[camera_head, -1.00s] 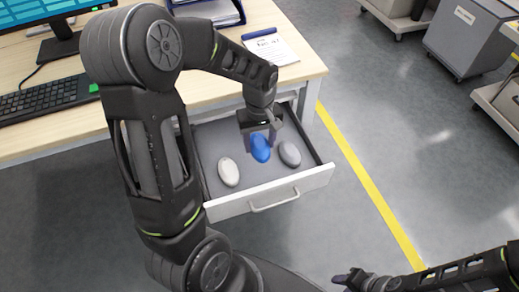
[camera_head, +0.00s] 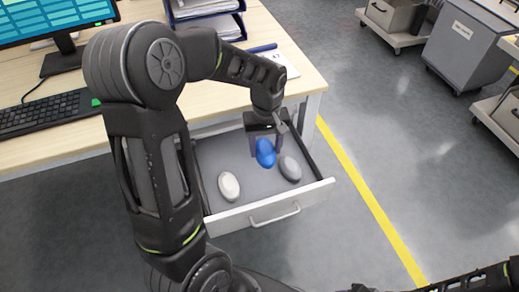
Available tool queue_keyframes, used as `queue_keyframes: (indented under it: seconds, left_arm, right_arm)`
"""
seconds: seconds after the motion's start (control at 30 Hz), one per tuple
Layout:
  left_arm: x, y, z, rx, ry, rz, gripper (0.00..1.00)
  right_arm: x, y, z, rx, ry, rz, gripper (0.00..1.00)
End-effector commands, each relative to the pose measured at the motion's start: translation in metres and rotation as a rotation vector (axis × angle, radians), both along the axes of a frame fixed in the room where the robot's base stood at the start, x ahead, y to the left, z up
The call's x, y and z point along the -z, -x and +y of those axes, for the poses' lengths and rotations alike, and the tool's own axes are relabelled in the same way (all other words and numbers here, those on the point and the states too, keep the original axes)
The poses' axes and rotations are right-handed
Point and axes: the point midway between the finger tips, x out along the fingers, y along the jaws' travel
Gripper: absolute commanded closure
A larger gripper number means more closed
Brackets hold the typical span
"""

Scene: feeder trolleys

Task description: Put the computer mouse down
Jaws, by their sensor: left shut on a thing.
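A blue computer mouse (camera_head: 265,153) is held in my left gripper (camera_head: 266,142), whose fingers are shut on it. The gripper points down into the open drawer (camera_head: 208,222) of the desk. The mouse appears to be slightly above the drawer floor, but the exact gap cannot be told. A white mouse (camera_head: 229,186) lies in the drawer to the left and nearer the front. A grey mouse (camera_head: 290,169) lies to the right of the blue one. My right gripper is barely visible at the bottom edge (camera_head: 362,288), and its jaws cannot be made out.
The wooden desk (camera_head: 292,89) carries a keyboard (camera_head: 45,113), a monitor (camera_head: 50,22), a paper tray (camera_head: 205,10) and a notepad partly hidden by my arm. A yellow floor line (camera_head: 365,190) runs right of the drawer. Grey bins and trolleys (camera_head: 468,45) stand at upper right.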

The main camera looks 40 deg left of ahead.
Motion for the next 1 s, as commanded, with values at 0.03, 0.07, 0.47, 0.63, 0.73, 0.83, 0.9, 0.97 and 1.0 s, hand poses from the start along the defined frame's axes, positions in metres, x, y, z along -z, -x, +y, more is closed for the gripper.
queue_keyframes:
  seconds: [0.03, 0.07, 0.47, 0.63, 0.73, 0.83, 0.9, 0.97, 1.0]
  left_arm:
    - [-0.01, -0.014, -0.007, 0.058, -0.003, -0.005, 0.89]
    - [-0.016, -0.022, -0.012, 0.099, -0.004, -0.005, 0.89]
    - [-0.122, -0.101, -0.11, 0.733, 0.002, -0.001, 0.89]
    - [-0.133, -0.105, -0.121, 0.8, 0.005, 0.0, 0.89]
    - [-0.133, -0.105, -0.121, 0.799, 0.007, 0.0, 0.89]
    - [-0.133, -0.105, -0.12, 0.798, 0.006, 0.0, 0.89]
    - [-0.133, -0.105, -0.12, 0.797, 0.006, 0.0, 0.89]
    - [-0.133, -0.105, -0.12, 0.797, 0.006, 0.0, 0.89]
    - [-0.133, -0.105, -0.12, 0.797, 0.006, 0.0, 0.89]
  right_arm:
    - [0.0, 0.0, 0.0, 0.0, 0.0, 0.0, 0.64]
    - [0.0, 0.0, 0.0, 0.0, 0.0, 0.0, 0.64]
    - [0.0, 0.0, 0.0, 0.0, 0.0, 0.0, 0.64]
    - [0.0, 0.0, 0.0, 0.0, 0.0, 0.0, 0.64]
    - [0.0, 0.0, 0.0, 0.0, 0.0, 0.0, 0.64]
    - [0.0, 0.0, 0.0, 0.0, 0.0, 0.0, 0.64]
    - [0.0, 0.0, 0.0, 0.0, 0.0, 0.0, 0.64]
    - [0.0, 0.0, 0.0, 0.0, 0.0, 0.0, 0.64]
    - [0.0, 0.0, 0.0, 0.0, 0.0, 0.0, 0.64]
